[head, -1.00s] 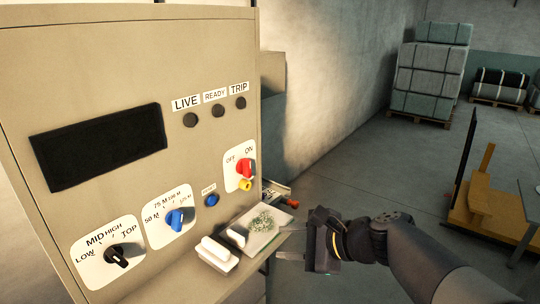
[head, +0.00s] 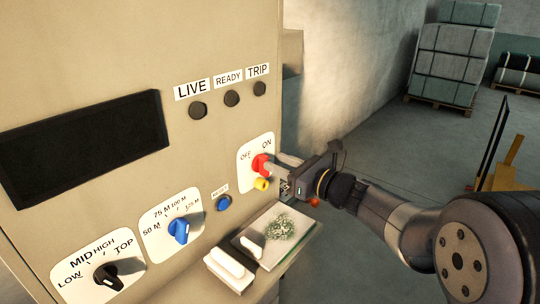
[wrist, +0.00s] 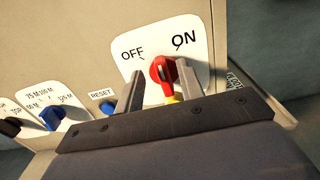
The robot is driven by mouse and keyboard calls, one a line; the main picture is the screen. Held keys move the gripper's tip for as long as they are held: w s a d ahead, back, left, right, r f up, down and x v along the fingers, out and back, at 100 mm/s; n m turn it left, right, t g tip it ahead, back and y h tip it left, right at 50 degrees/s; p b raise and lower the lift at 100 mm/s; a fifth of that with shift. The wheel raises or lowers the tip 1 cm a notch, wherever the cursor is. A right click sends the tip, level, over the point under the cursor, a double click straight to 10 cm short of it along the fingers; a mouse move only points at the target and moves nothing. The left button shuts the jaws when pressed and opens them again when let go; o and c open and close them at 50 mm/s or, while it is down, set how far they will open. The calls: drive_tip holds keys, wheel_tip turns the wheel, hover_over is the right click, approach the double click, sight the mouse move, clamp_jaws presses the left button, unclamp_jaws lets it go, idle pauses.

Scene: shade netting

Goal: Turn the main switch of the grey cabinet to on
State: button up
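The grey cabinet (head: 150,50), beige in this light, fills the left of the head view. Its main switch (head: 260,164) is a red handle over a yellow part on a white plate marked OFF and ON. The switch also shows in the wrist view (wrist: 162,76), its handle roughly upright between the labels; its exact setting is hard to tell. My gripper (head: 277,166) is at the switch, coming from the right. In the wrist view its open fingers (wrist: 160,68) stand on either side of the red handle, the right one closer. Contact cannot be told.
Below are a blue reset button (head: 223,203), a blue dial (head: 179,230) and a black dial (head: 107,276). The lamps (head: 232,98) are dark.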

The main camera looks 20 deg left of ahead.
sight(268, 159)
drive_tip(key=shift+p+x, duration=0.3)
drive_tip(key=shift+x, duration=1.55)
drive_tip(key=shift+c, duration=0.6)
drive_tip(key=shift+f, duration=0.1)
clamp_jaws()
